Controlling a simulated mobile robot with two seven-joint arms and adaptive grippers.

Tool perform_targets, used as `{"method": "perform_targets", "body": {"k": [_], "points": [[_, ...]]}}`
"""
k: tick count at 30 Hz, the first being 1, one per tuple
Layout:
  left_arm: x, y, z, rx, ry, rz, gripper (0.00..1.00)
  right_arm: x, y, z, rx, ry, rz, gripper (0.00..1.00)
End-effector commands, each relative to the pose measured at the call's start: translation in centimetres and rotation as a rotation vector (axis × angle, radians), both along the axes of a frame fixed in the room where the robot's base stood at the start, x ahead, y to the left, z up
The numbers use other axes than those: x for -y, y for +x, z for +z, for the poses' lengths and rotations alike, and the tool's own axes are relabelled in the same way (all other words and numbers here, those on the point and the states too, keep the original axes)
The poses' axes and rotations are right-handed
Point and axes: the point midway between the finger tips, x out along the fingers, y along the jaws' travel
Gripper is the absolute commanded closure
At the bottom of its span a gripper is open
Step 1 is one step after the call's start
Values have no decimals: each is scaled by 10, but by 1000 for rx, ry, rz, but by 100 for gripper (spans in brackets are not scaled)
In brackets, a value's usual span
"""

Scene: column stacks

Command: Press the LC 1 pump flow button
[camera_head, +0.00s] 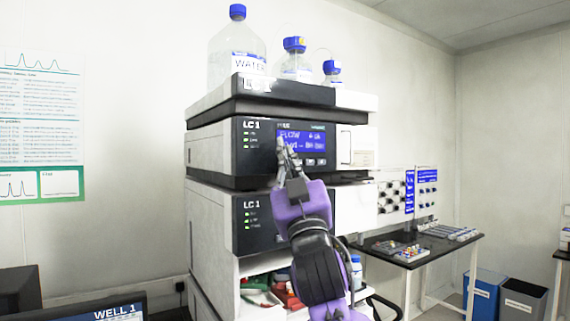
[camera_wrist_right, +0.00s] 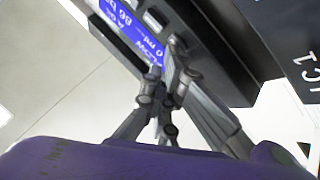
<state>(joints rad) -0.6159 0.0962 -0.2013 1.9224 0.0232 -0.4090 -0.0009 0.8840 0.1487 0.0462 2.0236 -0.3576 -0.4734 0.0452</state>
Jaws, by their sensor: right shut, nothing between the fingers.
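The upper LC 1 module (camera_head: 255,165) is a dark-fronted unit in a tall stack. Its blue display (camera_head: 309,142) reads FLOW in the head view and also shows in the wrist view (camera_wrist_right: 128,28). Small pale buttons (camera_head: 316,162) sit in a row below the display. My right gripper (camera_head: 283,148) is shut and empty, its fingertips in front of the display's lower left part and the left end of the button row. In the wrist view the shut fingers (camera_wrist_right: 165,62) reach to the panel beside the display. I cannot tell whether they touch a button. My left gripper is out of view.
A second LC 1 module (camera_head: 257,232) is below, partly behind my right arm. A water bottle (camera_head: 231,52) and smaller blue-capped bottles (camera_head: 294,62) stand on top. A side table (camera_head: 410,260) with vials is at right, near blue (camera_head: 483,298) and grey (camera_head: 522,300) bins.

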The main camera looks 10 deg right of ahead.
Motion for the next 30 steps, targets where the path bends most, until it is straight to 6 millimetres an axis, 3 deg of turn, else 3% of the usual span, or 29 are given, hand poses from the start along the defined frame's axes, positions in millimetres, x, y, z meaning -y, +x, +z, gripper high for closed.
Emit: {"method": "perform_targets", "body": {"k": [24,30], "points": [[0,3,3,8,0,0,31,6,-17,-1,-1,-1,-1,100],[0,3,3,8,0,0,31,12,-33,-1,1,-1,-2,100]]}}
